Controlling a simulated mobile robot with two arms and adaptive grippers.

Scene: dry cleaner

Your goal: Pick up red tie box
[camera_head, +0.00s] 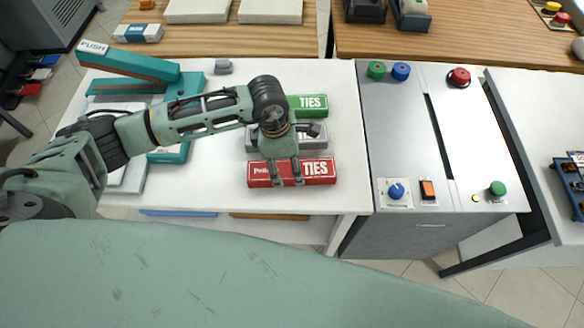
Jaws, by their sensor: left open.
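The red tie box (320,170) lies flat near the front edge of the white table, with "TIES" printed on its right part. My left gripper (287,182) is over the middle of this box, pointing down, with its two fingers apart and open. The fingers cover part of the box's lettering, and I cannot tell whether they touch it. A grey box (316,143) lies just behind the red one, partly hidden by my gripper. A green tie box (313,106) lies behind the grey one. My right gripper is not in view.
A teal press with a "PUSH" label (130,62) stands on the left of the white table (225,190). A metal control panel with coloured buttons (440,110) adjoins the table on the right. Wooden tables (460,40) stand behind. Bare tabletop lies left of the red box.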

